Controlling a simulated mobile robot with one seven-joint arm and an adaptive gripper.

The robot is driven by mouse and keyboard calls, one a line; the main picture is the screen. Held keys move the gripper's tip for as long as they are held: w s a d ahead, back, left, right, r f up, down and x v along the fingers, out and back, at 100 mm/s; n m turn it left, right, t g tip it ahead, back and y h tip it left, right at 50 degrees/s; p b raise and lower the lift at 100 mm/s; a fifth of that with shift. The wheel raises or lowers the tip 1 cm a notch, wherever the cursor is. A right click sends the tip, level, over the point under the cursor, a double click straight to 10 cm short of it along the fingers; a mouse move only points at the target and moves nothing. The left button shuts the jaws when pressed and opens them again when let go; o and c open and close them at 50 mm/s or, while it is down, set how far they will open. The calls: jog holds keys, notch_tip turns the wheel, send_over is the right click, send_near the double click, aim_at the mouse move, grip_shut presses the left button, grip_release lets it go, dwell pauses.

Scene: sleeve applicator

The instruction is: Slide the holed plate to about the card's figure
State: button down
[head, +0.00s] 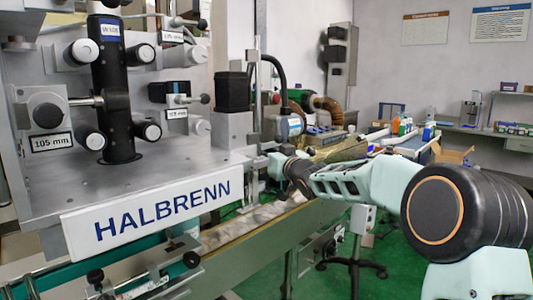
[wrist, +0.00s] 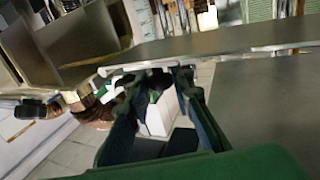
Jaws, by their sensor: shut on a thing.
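In the head view my gripper (head: 273,164) is at the right side of the grey machine, small and partly hard to make out. In the wrist view its dark green fingers (wrist: 162,74) close in at the pale metal edge of a flat grey plate (wrist: 225,45). They look shut on that edge; the exact contact is unclear. I take this for the holed plate, though no hole shows there. In the head view a black upright cylinder (head: 112,80) stands in a round opening of the grey machine deck (head: 165,172). A card (head: 52,145) on the machine reads 105 mm.
A white HALBRENN sign (head: 150,215) fronts the deck. Rollers, knobs and further small cards surround the cylinder. A black block (head: 233,92) stands near my gripper. A conveyor (head: 245,235) runs below. A stool (head: 355,235) stands on green floor behind my arm.

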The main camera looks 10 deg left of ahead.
jog(key=shift+f, duration=0.15)
notch_tip(320, 180, down, 7)
jog(key=b, duration=0.4)
jog(key=c, duration=1.7)
grip_release()
jog(key=shift+s+d, duration=0.1)
jog(key=v, duration=1.1)
jog(key=shift+s+d, duration=0.15)
jog(key=shift+s, duration=0.2)
